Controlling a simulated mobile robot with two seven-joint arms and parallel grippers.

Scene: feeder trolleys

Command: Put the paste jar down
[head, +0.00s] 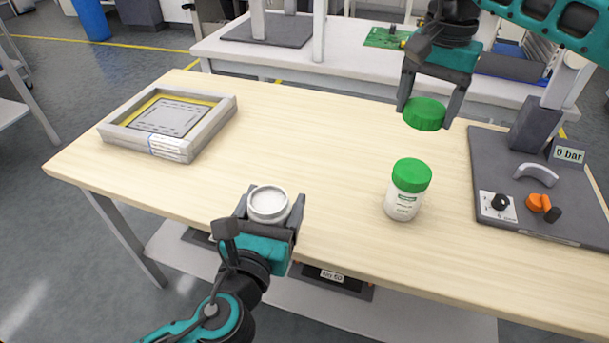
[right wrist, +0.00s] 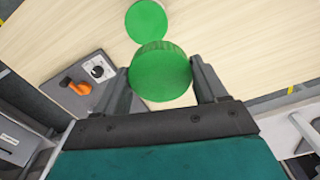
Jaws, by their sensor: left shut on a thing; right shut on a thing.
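An open white paste jar (head: 268,203) without a lid is in my left gripper (head: 270,212), upright, at the table's front edge. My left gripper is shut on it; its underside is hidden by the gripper. My right gripper (head: 432,108) is shut on a green lid (head: 425,114), held above the right part of the table. The lid also shows between the fingers in the right wrist view (right wrist: 160,73). A second white jar (head: 403,205) with a green lid (head: 412,175) stands upright on the wooden table (head: 300,130), below and apart from my right gripper.
A grey framed stencil box (head: 170,148) lies at the table's left. A dark panel (head: 507,170) with knobs and a "0 bar" display (head: 568,155) is at the right. The table's middle is clear. A white bench (head: 340,60) stands behind.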

